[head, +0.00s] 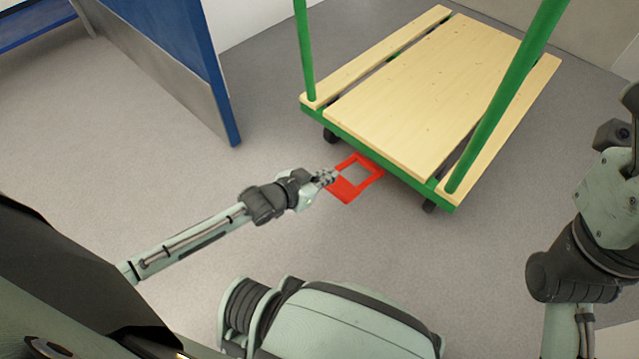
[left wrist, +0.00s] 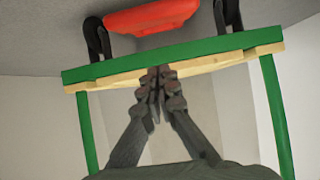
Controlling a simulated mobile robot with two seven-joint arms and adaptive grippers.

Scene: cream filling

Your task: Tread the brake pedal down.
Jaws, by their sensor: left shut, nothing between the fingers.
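The brake pedal (head: 346,190) is a red, flat frame with an opening in it, sticking out low from under the near edge of the cart. In the left wrist view the red pedal (left wrist: 150,17) shows at the top, between two dark casters. My left gripper (head: 328,178) is shut and empty, at the pedal's left side in the head view; whether it touches the pedal I cannot tell. Its closed fingers (left wrist: 158,85) show in the middle of the left wrist view. My right arm is at the right edge of the head view; its gripper is not visible.
The cart (head: 430,90) has a wooden slatted deck, a green frame and green upright posts. A blue panel with a grey lower part (head: 205,75) stands at upper left. Grey floor (head: 240,160) is clear between the panel and the cart.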

